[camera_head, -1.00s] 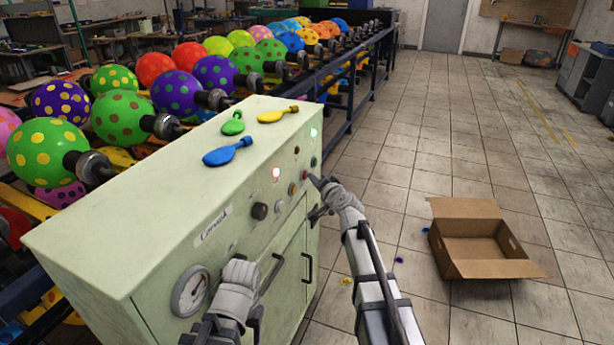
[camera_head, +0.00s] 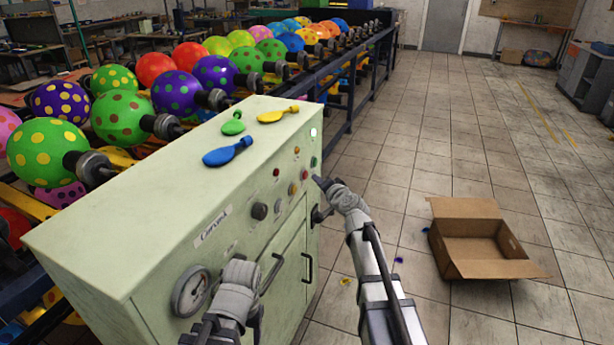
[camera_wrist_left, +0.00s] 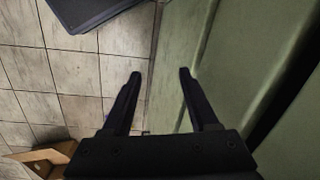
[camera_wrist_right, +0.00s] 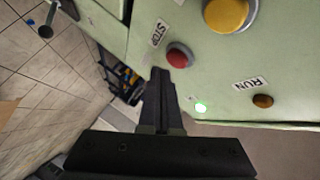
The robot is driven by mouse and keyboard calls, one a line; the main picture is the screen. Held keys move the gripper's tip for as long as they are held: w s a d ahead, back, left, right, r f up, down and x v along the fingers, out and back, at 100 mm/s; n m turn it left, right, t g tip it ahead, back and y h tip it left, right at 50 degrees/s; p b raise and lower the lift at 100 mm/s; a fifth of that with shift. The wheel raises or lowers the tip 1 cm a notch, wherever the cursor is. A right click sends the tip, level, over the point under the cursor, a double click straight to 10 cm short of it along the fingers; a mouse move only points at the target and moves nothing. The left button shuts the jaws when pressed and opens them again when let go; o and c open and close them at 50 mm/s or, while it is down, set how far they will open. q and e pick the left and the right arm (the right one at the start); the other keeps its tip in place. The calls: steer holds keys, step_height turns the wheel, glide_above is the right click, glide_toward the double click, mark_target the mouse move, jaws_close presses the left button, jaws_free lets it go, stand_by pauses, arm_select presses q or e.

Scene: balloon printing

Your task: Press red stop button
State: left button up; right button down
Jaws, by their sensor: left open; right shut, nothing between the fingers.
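The red stop button (camera_wrist_right: 179,55) is on the pale green control panel beside a STOP label (camera_wrist_right: 158,33) in the right wrist view. In the head view, a small red button (camera_head: 304,174) shows just left of my right gripper (camera_head: 318,180). My right gripper (camera_wrist_right: 160,73) is shut and empty. Its tip is close to the stop button with a small gap in the head view. My left gripper (camera_wrist_left: 159,74) is open and empty beside the cabinet's front, its fingers pointing downward past the cabinet. Its fingers are mostly hidden in the head view.
A yellow button (camera_wrist_right: 228,12) and a RUN label (camera_wrist_right: 250,84) are near the stop button. The cabinet (camera_head: 130,240) carries a gauge (camera_head: 191,291), door handles and three flat balloons on top. An open cardboard box (camera_head: 470,250) is on the floor. Dotted balloons line a rack behind.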

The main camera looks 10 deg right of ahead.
steer(key=s+d, duration=0.3)
steer(key=d, duration=0.2)
steer(key=shift+s, duration=0.25)
stand_by(0.4)
stand_by(0.4)
